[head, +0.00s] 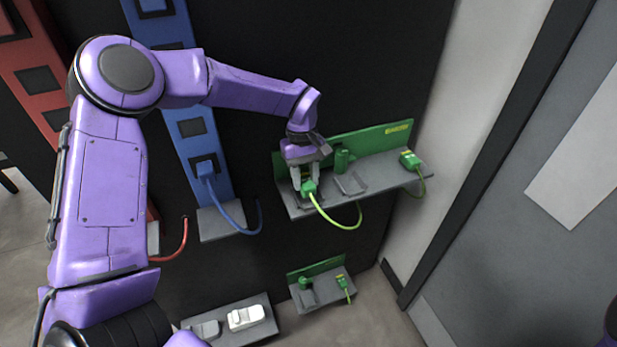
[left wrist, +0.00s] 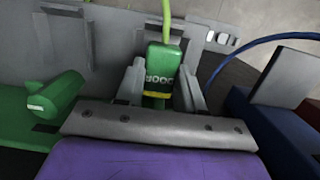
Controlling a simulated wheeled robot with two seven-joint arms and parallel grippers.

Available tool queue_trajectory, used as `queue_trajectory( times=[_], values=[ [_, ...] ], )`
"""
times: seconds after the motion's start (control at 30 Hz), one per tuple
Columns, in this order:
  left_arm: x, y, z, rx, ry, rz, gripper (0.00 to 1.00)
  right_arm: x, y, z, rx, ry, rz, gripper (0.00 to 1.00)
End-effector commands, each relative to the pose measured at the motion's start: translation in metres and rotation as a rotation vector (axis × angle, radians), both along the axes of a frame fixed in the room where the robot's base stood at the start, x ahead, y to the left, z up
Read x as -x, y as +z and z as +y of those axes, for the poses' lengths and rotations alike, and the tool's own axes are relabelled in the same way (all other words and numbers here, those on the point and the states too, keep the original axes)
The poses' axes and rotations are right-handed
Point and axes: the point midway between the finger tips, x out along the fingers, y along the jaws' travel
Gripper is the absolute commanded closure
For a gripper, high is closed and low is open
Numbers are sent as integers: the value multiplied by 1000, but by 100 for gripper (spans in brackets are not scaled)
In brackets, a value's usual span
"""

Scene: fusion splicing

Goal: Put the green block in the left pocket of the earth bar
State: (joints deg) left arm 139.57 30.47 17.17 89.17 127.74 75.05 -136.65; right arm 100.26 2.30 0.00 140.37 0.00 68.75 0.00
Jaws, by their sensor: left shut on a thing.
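The green block (head: 309,188) has a yellow-green cable at its front. The earth bar is a grey ledge (head: 385,178) with a green back plate (head: 370,141) on the dark wall. My left gripper (head: 305,185) is shut on the green block at the left end of the ledge. In the left wrist view the block (left wrist: 160,72) sits between both fingers (left wrist: 161,88), its cable leading away. Gripper and block hide most of the left pocket, so I cannot tell whether the block is seated. An empty grey pocket (head: 351,184) lies to its right. My right gripper is not in view.
Another green block (head: 410,160) with a cable sits at the right end. A blue bar (head: 184,120) is to the left. A smaller green-backed shelf (head: 318,282) and a shelf with a white block (head: 246,317) are below.

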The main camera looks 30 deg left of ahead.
Motion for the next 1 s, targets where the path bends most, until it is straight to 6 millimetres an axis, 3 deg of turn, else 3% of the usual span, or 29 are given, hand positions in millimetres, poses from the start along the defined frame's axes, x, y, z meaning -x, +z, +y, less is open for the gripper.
queue_trajectory(
  times=[0.73, 0.77, 0.83, 1.0],
  values=[
    [0, -16, -1, 1, 0, -2, 94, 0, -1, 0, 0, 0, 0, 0],
    [0, -16, -1, 1, 0, -2, 59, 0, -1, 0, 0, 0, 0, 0],
    [0, -16, -1, 1, 0, -1, 37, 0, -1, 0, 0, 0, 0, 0],
    [0, -16, -1, 1, 0, -1, 37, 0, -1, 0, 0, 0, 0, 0]
  ],
)
